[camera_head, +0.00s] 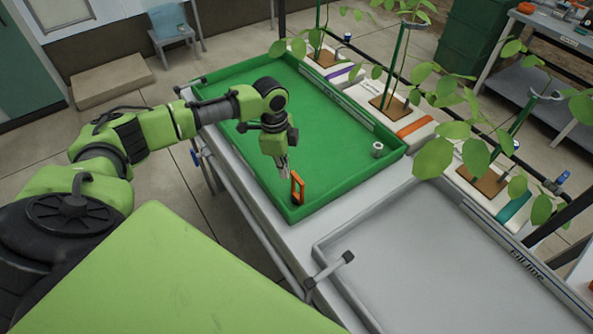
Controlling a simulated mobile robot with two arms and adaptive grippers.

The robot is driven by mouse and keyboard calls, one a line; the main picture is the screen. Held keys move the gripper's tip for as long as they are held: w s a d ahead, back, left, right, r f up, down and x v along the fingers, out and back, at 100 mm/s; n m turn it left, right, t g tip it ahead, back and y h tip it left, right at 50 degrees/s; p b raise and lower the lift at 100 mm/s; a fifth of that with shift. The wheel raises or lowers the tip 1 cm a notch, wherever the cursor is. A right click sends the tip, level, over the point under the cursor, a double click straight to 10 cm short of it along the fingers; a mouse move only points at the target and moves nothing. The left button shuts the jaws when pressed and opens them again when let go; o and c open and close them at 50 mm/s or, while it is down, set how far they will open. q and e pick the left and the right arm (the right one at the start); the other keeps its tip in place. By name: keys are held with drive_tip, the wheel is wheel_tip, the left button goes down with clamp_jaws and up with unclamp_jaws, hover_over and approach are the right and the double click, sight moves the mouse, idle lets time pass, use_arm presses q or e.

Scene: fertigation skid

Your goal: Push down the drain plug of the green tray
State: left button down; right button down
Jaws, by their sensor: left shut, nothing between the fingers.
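The green tray (340,128) lies on a pale bench, its floor bare and flat. An upright orange loop-shaped handle (301,190) stands inside the tray near its front corner, with a dark part at its foot. It looks like the drain plug; how far down it sits I cannot tell. A small pale cylinder (377,150) with a dark top stands near the right corner. My left gripper (284,175) points down over the tray, shut and empty, just left of the orange handle and close to it. Whether they touch I cannot tell. My right gripper is out of view.
A grey tray (430,270) marked "Fill line" adjoins at the lower right. A valve handle (330,270) sticks out at its left edge.

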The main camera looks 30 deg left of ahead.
use_arm(q)
wheel_tip(320, 180, up, 12)
drive_tip(key=a, duration=0.1)
drive_tip(key=shift+s+f, duration=0.2)
idle(0.4)
